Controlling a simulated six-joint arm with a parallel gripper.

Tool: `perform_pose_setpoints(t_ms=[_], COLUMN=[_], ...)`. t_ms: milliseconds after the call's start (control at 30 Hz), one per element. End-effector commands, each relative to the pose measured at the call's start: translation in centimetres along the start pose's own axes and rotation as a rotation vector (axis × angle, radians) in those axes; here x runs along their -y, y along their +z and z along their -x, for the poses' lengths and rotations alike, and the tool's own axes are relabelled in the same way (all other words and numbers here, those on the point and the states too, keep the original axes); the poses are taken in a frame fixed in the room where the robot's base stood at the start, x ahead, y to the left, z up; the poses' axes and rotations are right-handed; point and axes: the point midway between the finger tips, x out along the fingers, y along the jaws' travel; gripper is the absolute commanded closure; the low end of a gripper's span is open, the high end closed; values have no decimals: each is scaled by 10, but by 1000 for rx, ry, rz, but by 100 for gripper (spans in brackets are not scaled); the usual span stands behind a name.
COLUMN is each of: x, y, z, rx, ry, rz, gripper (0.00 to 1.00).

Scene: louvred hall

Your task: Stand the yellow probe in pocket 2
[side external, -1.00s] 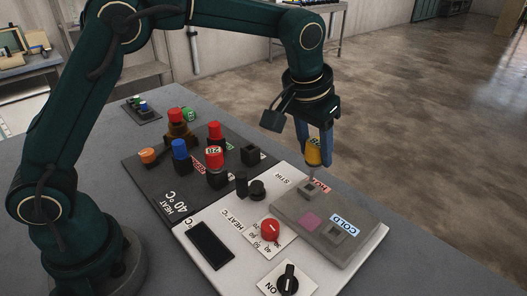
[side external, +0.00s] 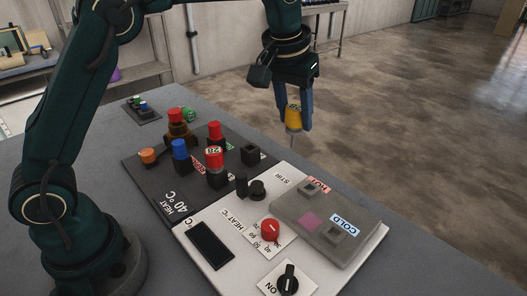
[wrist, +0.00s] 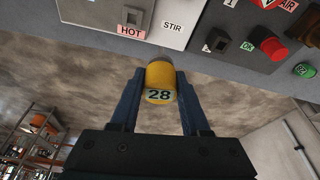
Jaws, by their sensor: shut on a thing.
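My gripper (side external: 294,124) is shut on the yellow probe (side external: 293,115) and holds it in the air, roughly upright, above the far side of the panel. A thin metal rod hangs from the probe's grey collar. In the wrist view the yellow probe (wrist: 159,84) sits between the blue fingers of my gripper (wrist: 160,80) and bears the number 28. An empty black square socket (side external: 251,155) stands on the dark panel (side external: 150,181), left of and below the probe in the side view. I cannot read which pocket is number 2.
Red (side external: 214,158), blue (side external: 180,150) and orange (side external: 148,156) tops stand in the dark panel. A grey block (side external: 290,222) with HOT and COLD openings lies on the white panel (side external: 196,257). A small dark rack (side external: 142,110) stands behind.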

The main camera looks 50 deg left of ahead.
Motion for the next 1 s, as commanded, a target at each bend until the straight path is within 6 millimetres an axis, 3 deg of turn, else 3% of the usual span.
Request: perform_pose_setpoints(t_ms=[33,200,400,567,1000], x=[22,81,120,126,124], y=[-6,-16,-20,-18,-4], z=[0,3,6,-1,-47], rx=[-1,-5,-12,-11,-9], ry=[-18,-65,-94,-99,-99], rz=[62,220,318,333,329], gripper=[100,100,100,100,100])
